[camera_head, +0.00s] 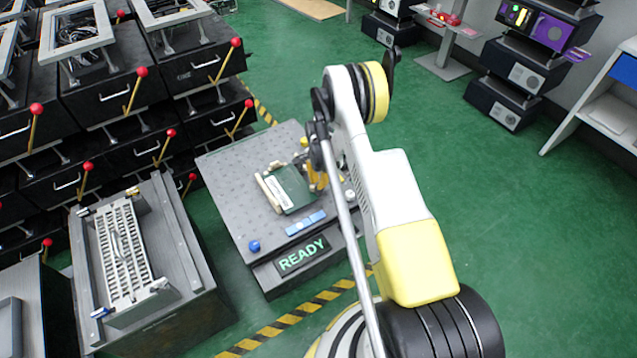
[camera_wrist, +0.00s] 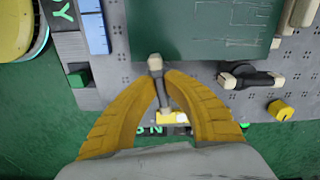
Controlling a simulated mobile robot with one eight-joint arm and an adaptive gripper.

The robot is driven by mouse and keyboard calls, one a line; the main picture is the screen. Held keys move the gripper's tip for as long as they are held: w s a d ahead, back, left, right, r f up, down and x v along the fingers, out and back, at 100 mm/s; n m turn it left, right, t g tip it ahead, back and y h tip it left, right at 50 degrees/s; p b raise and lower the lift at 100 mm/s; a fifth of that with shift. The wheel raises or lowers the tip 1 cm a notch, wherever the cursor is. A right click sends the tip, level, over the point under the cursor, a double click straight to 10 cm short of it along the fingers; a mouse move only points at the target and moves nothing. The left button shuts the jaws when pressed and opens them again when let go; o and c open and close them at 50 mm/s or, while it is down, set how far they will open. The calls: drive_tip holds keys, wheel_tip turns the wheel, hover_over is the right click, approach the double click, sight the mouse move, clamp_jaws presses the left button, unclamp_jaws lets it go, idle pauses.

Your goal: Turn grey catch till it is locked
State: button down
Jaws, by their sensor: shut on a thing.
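The grey catch (camera_wrist: 161,92) shows in the wrist view as a short grey bar with a pale end, beside the edge of a dark green plate (camera_wrist: 200,28). My gripper (camera_wrist: 160,76) has its yellow fingers shut around the bar near its pale end. The bar's lower end meets a small yellow and white piece between the fingers. In the head view my gripper (camera_head: 317,178) is at the right side of the green plate (camera_head: 292,188), and the catch is hidden there. I cannot tell the catch's locked state.
A dark catch with pale ends (camera_wrist: 250,79) and a yellow knob (camera_wrist: 281,110) are close to the right finger. The grey bench (camera_head: 226,170) carries a blue knob (camera_head: 254,246) and a READY sign (camera_head: 302,257). A cabinet with a grated fixture (camera_head: 122,250) stands left.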

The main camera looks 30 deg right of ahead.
sight(319, 182)
drive_tip(key=shift+m, duration=0.8)
drive_tip(key=c, duration=1.5)
unclamp_jaws()
drive_tip(key=shift+o, duration=0.2)
wheel_tip(319, 182, up, 12)
